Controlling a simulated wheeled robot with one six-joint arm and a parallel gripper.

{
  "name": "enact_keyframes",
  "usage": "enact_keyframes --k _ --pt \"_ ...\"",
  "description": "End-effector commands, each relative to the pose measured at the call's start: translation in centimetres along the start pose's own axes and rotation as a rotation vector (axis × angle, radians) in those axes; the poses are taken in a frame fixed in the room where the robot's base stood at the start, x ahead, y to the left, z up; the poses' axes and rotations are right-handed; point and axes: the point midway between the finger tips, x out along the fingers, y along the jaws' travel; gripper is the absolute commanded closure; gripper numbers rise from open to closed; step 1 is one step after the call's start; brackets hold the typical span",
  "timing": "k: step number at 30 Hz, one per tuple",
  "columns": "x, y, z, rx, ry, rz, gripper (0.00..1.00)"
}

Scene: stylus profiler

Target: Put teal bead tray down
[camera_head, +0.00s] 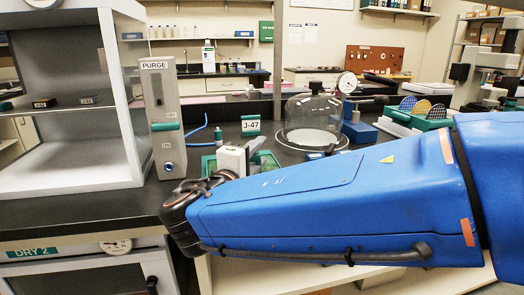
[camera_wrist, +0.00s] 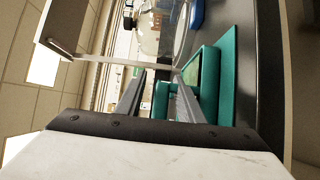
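The teal bead tray (camera_wrist: 208,75) is at the right of the wrist view, beside and partly behind one finger of my gripper (camera_wrist: 158,85). The two fingers stand apart, and a teal piece shows between them. I cannot tell whether the fingers press on it. A flat teal surface (camera_wrist: 238,60) lies beyond the tray. In the head view a green tray-like shape (camera_head: 266,161) shows next to the white body of my gripper, above the dark bench.
A glass dome (camera_head: 312,118) on a white base stands behind my arm. The PURGE box (camera_head: 160,105) and an open white cabinet (camera_head: 70,160) are on the left. A J-47 sign (camera_head: 251,126) stands behind the gripper. A rack of coloured discs (camera_head: 415,115) is at the right.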

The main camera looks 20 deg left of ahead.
Motion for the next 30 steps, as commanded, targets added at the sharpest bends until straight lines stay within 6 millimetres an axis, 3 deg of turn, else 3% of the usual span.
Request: enact_keyframes --k 9,15,30 --pt "-5.6 0.0 -0.1 -0.001 0.004 0.001 0.66" --pt "-8.0 0.0 -0.1 -0.001 0.002 0.001 0.66" --pt "-8.9 0.0 0.0 -0.001 0.0 0.0 0.66"
